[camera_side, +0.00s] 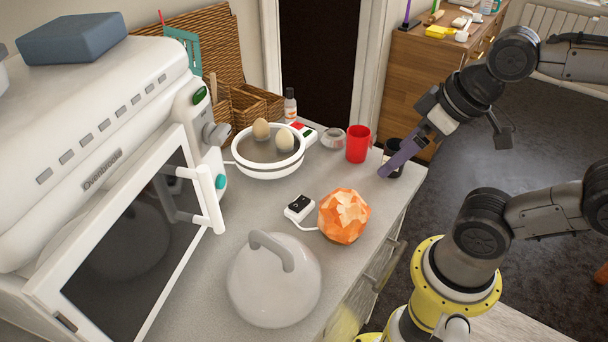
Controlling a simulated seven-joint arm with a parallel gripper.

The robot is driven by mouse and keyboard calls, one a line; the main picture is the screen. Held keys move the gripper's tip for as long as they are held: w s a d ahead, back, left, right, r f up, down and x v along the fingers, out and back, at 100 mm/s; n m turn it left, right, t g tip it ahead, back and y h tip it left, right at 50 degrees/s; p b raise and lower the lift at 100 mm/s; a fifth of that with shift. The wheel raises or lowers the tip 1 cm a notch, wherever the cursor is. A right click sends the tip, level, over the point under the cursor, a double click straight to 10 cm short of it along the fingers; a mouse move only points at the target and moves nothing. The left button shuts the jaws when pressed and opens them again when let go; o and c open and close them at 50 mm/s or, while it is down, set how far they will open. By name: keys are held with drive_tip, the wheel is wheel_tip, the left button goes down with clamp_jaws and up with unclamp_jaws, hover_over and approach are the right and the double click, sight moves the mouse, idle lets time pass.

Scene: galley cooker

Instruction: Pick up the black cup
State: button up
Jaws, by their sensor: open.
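The black cup (394,145) stands near the right edge of the grey counter, just right of the red mug (358,144). My gripper (388,170) is at the cup, with a purple finger slanting down across the front of it. The finger hides much of the cup. The gripper is open. I cannot tell whether the finger touches the cup or whether the other finger is beside or inside it.
An orange faceted lamp (344,216), a white socket (299,208) and a white domed lid (272,290) stand nearer on the counter. A white pan (268,166) holds two eggs (261,129). The open-doored oven (100,150) fills the left. The counter edge drops away at right.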

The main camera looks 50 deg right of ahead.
idle(0.4)
drive_tip(key=s+d+f+n+g+h, duration=0.5)
drive_tip(key=d+f+n+g+h, duration=0.15)
drive_tip(key=d+f+n, duration=0.2)
drive_tip(key=w+n+t+h, duration=0.1)
drive_tip(key=n+t, duration=0.1)
drive_tip(key=n, duration=0.2)
drive_tip(key=w+f+n+t+h, duration=0.1)
drive_tip(key=w+n+t+h, duration=0.1)
drive_tip(key=n, duration=0.3)
drive_tip(key=w+n+t+h, duration=0.2)
drive_tip(key=n, duration=0.2)
drive_tip(key=shift+w+f+t+h, duration=0.1)
drive_tip(key=shift+f+t+h, duration=0.15)
drive_tip(key=shift+f, duration=0.1)
drive_tip(key=shift+w+a+f+n+t, duration=0.1)
drive_tip(key=shift+a+f+n+t, duration=0.15)
drive_tip(key=shift+n, duration=0.5)
drive_tip(key=shift+w+a+n+t, duration=0.15)
drive_tip(key=shift+a+n+t, duration=0.15)
drive_tip(key=shift+a+t, duration=0.1)
drive_tip(key=shift+x, duration=3.9)
drive_tip(key=shift+w+d+f, duration=0.2)
drive_tip(key=shift+f, duration=0.05)
